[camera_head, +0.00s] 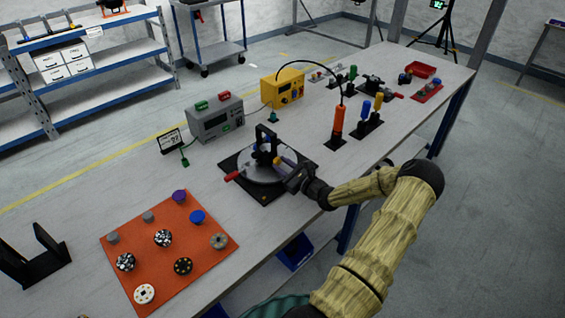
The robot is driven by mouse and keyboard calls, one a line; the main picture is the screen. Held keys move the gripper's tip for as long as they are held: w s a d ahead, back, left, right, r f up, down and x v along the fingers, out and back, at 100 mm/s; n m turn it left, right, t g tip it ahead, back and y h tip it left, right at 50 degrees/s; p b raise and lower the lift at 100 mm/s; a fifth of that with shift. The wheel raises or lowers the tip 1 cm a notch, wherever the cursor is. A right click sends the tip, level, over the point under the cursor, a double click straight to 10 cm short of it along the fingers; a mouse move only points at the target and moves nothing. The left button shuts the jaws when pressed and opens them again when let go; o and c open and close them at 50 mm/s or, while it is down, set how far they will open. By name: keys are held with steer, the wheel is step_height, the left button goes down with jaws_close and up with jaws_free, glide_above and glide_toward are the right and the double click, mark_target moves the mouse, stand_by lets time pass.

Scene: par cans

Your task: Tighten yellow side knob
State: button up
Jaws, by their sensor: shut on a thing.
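A par can fixture stands on a black square base (264,198) in the middle of the bench. It has a round grey disc (256,176), a black upright yoke (260,134), a blue knob (265,148) and a red handle (231,176) at its left. The yellow side knob (278,161) shows small at the right side of the fixture. My gripper (288,169) reaches in from the right and is shut at this knob. The fingers are small and dark here, and they hide part of the knob.
An orange mat (150,241) with several round parts lies at the front left. A grey device (215,119), a yellow box (283,87) and a small display (171,141) stand behind. An orange-handled tool (338,123) on a black cable stands right of the fixture.

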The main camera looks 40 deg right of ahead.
steer(key=m+p, duration=0.2)
steer(key=shift+r+m, duration=0.15)
steer(key=shift+m, duration=0.15)
steer(key=shift+f+m+p, duration=0.2)
steer(key=shift+m+p, duration=0.1)
steer(key=o, duration=0.7)
steer(key=s, duration=0.5)
steer(key=s+d+b, duration=0.1)
steer(key=s, duration=1.1)
steer(key=shift+s+d+b, duration=0.15)
steer(key=shift+s+b, duration=0.05)
steer(key=shift+b, duration=0.2)
